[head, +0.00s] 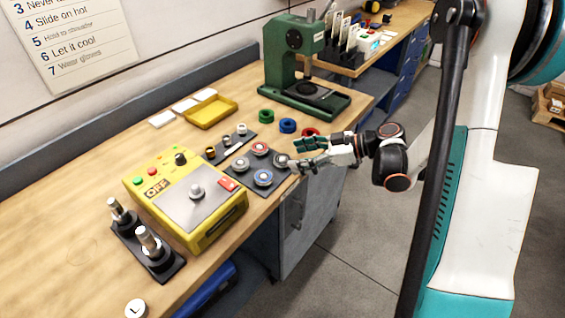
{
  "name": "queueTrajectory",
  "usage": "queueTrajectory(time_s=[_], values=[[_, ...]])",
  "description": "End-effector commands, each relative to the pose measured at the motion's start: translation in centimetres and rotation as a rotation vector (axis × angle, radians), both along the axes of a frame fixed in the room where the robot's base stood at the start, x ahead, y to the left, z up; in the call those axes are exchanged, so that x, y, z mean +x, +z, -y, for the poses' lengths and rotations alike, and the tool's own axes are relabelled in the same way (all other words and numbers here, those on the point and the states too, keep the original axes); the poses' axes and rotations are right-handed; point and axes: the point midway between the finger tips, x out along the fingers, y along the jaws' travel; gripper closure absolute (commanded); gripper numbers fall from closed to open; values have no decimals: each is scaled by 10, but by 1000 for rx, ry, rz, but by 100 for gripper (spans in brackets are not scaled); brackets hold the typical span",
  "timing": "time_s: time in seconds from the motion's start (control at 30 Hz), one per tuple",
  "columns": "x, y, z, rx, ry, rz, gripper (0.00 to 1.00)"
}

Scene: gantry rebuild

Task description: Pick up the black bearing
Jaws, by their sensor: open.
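Several round bearings sit on a dark mat (251,182) near the bench's front edge. The one at the mat's left (240,164) has a dark rim and looks like the black bearing, though it is small in the head view. A red-rimmed bearing (260,148) is behind it, a blue-rimmed one (263,178) in front, and another reddish one (281,160) to the right. My gripper (294,155) is open and empty, reaching in from the right with its fingers at the mat's right edge. It covers part of that edge.
A yellow heater box (190,195) stands left of the mat, with a post stand (150,245) beyond it. Green, blue and red rings (288,125) lie behind the mat. A green press (300,65) and yellow tray (210,111) are farther back.

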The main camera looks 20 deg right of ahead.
Motion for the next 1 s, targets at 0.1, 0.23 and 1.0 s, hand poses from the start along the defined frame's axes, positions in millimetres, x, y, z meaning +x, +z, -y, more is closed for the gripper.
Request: queueTrajectory(time_s=[0.1, 0.23, 1.0], values=[[6, -9, -18, 0, 4, 0, 35], [13, -14, -29, -1, 3, 1, 35], [14, -12, -31, 0, 0, 0, 85]])
